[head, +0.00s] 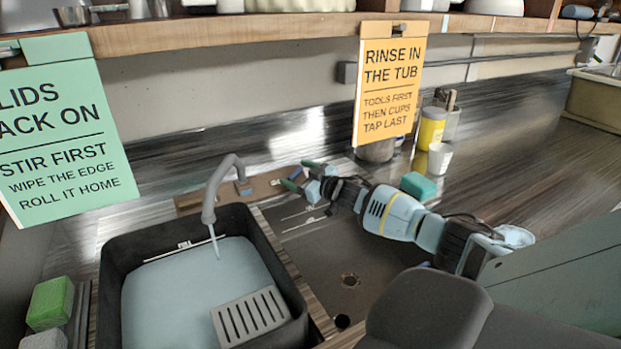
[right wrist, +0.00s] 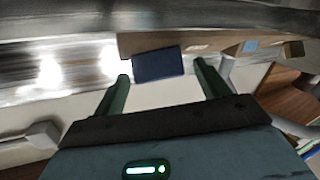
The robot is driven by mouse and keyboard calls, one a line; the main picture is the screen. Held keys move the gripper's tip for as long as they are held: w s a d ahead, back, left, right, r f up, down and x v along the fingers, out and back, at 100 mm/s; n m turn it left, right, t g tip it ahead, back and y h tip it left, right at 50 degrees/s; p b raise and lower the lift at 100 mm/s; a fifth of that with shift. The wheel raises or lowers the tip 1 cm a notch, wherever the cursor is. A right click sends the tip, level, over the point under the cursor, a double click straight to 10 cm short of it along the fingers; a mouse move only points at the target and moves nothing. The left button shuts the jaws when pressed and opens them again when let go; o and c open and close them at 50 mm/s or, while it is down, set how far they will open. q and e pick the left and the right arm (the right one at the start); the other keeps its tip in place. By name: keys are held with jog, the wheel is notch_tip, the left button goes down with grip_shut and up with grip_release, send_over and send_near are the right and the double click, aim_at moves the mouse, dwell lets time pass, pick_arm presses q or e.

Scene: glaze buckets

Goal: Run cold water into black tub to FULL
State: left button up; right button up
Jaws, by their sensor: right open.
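The black tub (head: 112,262) stands at the lower left with pale blue water (head: 165,290) in it. A mark on its far inner wall reads like FULL (head: 184,244); the water surface is close to it, and I cannot tell whether it touches the line. The grey tap (head: 210,197) pours a thin stream into the tub. My right gripper (head: 299,174) is open and empty at the wooden board behind the sink, right of the tap. In the right wrist view a dark blue block (right wrist: 157,65) shows between its green fingers. My left gripper is out of view.
A grey slotted piece (head: 250,315) is at the tub's near right corner. Green and grey sponges (head: 50,303) lie left. A teal block (head: 418,186), white cup (head: 440,158) and yellow tin (head: 431,127) stand beyond my right arm. A shelf (head: 230,30) with hanging signs crosses above.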

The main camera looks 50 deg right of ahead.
aim_at(296, 172)
jog(key=s, duration=0.4)
jog(key=shift+r+p, duration=0.25)
jog(key=shift+p, duration=0.1)
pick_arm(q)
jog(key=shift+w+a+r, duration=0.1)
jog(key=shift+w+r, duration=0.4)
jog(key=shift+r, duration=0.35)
pick_arm(e)
jog(key=shift+s+d, duration=0.1)
jog(key=shift+s, duration=1.05)
dwell(3.2)
